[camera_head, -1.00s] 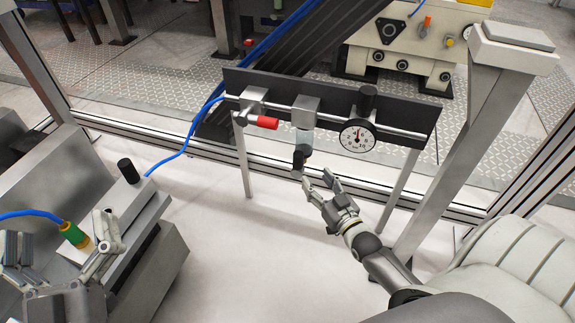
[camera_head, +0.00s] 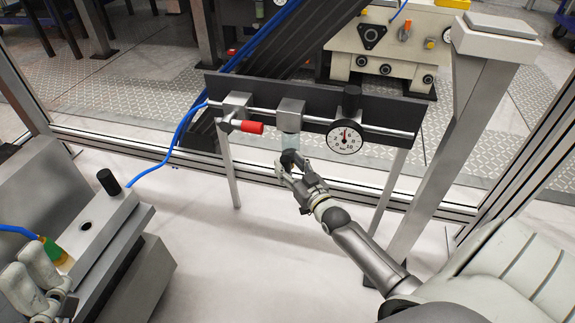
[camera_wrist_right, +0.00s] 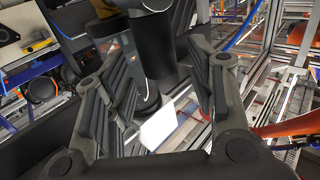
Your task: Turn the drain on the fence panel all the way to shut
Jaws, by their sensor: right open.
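The dark fence panel (camera_head: 375,108) carries a small unit with a square metal block (camera_head: 289,114), a clear bowl (camera_head: 290,140) under it and a black drain (camera_head: 290,157) at the bottom. My right gripper (camera_head: 284,171) is open at the drain, coming from the lower right and partly covering it. In the right wrist view a black cylinder, apparently the drain (camera_wrist_right: 155,50), stands between the spread fingers of the right gripper (camera_wrist_right: 158,95); contact is unclear. My left gripper (camera_head: 40,280) is at the lower left, its jaw opening not clear.
On the panel, a valve with a red handle (camera_head: 250,127) is left of the bowl and a round gauge (camera_head: 345,137) is right of it. A grey post (camera_head: 462,130) stands at the right. The floor below the panel is clear.

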